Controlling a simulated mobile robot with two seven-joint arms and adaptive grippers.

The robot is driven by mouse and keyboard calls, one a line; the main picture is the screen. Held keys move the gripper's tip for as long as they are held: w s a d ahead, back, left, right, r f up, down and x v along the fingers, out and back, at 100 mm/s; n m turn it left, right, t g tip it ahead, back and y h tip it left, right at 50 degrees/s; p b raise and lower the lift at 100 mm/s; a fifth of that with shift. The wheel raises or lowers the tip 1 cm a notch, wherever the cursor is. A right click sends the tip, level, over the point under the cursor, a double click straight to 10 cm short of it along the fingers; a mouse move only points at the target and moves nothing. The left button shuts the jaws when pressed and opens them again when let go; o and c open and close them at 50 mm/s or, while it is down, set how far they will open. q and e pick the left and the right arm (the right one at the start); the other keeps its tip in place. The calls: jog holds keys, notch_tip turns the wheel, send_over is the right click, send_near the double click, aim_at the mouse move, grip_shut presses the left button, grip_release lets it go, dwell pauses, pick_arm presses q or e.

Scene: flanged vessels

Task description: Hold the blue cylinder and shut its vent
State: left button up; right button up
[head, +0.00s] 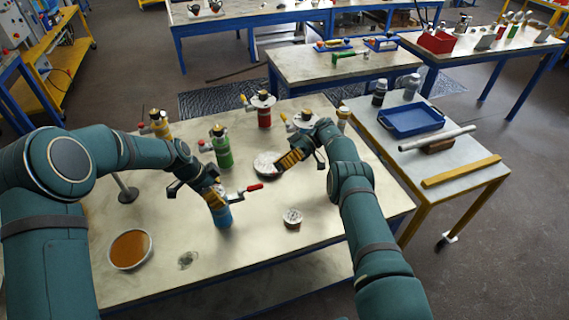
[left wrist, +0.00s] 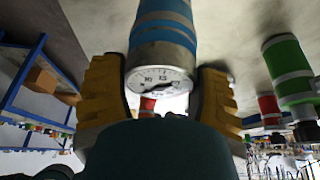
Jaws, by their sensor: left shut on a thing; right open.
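The blue cylinder (head: 223,217) stands upright near the front middle of the table. My left gripper (head: 213,197) is shut on its upper part. In the left wrist view the blue cylinder (left wrist: 163,22) sits between the two yellow fingers of the left gripper (left wrist: 163,92), with a round dial gauge (left wrist: 160,77) facing the camera. A red-handled lever (head: 255,187) sticks out to the right of the cylinder's top; whether it is the vent, and how far it is turned, I cannot tell. My right gripper (head: 289,161) is open and empty, to the right of and beyond the lever.
Green (head: 222,152), red (head: 263,112) and yellow (head: 160,127) cylinders stand farther back. A round metal plate (head: 266,164) lies by the right gripper. A small silver part (head: 292,217) is right of the blue cylinder; an amber dish (head: 130,249) lies at front left. The front middle is mostly clear.

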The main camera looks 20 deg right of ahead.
jog(key=shift+d+r, duration=0.15)
jog(key=shift+d, duration=0.35)
dwell(1.3)
pick_arm(q)
jog(key=o, duration=1.3)
jog(key=shift+o, duration=0.2)
jog(key=shift+r, duration=0.1)
jog(key=v, duration=1.2)
